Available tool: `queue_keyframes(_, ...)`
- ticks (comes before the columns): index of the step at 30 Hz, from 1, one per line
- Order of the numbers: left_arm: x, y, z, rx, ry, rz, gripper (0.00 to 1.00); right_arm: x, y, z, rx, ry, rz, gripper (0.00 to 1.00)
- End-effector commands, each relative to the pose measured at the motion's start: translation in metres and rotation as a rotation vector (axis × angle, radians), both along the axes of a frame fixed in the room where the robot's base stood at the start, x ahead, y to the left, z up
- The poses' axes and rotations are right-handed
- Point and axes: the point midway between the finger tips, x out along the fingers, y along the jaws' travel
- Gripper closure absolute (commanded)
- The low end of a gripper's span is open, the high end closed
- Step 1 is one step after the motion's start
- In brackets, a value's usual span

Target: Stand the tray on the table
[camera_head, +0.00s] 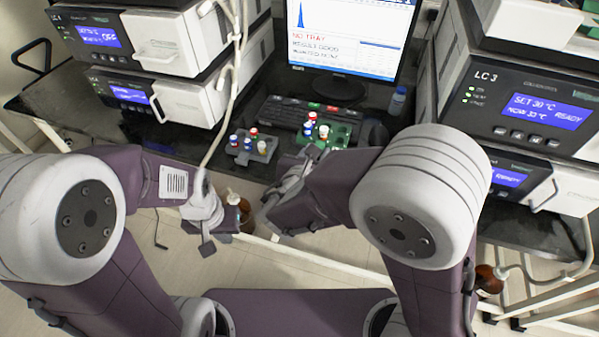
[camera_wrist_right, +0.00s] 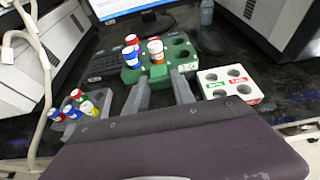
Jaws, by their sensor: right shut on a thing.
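The green tray (camera_head: 341,133) is at the table's near side, below the monitor, with a few capped vials upright in its holes. It also shows in the right wrist view (camera_wrist_right: 181,52), with other holes empty. My right gripper (camera_wrist_right: 163,84) has its two fingers at the tray's near edge and is shut on it. In the head view my right arm hides part of the tray. Whether the tray touches the table is unclear. My left gripper (camera_head: 207,228) hangs in front of the table edge, away from the tray; its finger gap is not clear.
A grey rack (camera_head: 262,158) with several vials stands left of the tray. A white holder (camera_wrist_right: 228,76) with empty holes sits right of it. A keyboard (camera_head: 283,111), monitor (camera_head: 350,40) and mouse (camera_head: 374,131) lie behind. Instrument stacks (camera_head: 160,50) flank both sides.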

Motion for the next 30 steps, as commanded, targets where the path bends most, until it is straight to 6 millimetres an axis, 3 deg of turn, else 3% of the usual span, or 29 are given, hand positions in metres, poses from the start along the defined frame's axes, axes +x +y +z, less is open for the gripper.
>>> queue_keyframes(3,0.0,0.0,-0.007,0.0,0.0,0.0,1.0,-0.004,0.027,-0.018,-0.001,-0.001,0.004,1.0)
queue_keyframes(7,0.0,0.0,-0.009,0.0,0.0,0.0,1.0,-0.006,0.041,-0.025,0.0,0.0,0.001,1.0)
queue_keyframes(13,0.0,0.0,-0.012,0.0,0.0,0.0,1.0,-0.007,0.043,-0.031,0.0,-0.001,-0.001,1.0)
queue_keyframes(19,0.0,0.0,-0.029,0.0,0.0,0.0,1.0,-0.007,0.042,-0.067,-0.002,0.001,-0.001,1.0)
queue_keyframes(29,0.0,0.0,-0.03,0.0,0.0,0.0,1.0,-0.006,0.042,-0.069,0.001,0.0,0.0,1.0)
queue_keyframes(30,0.0,0.0,-0.029,0.0,0.0,0.0,1.0,-0.007,0.042,-0.068,0.001,0.0,0.0,0.61)
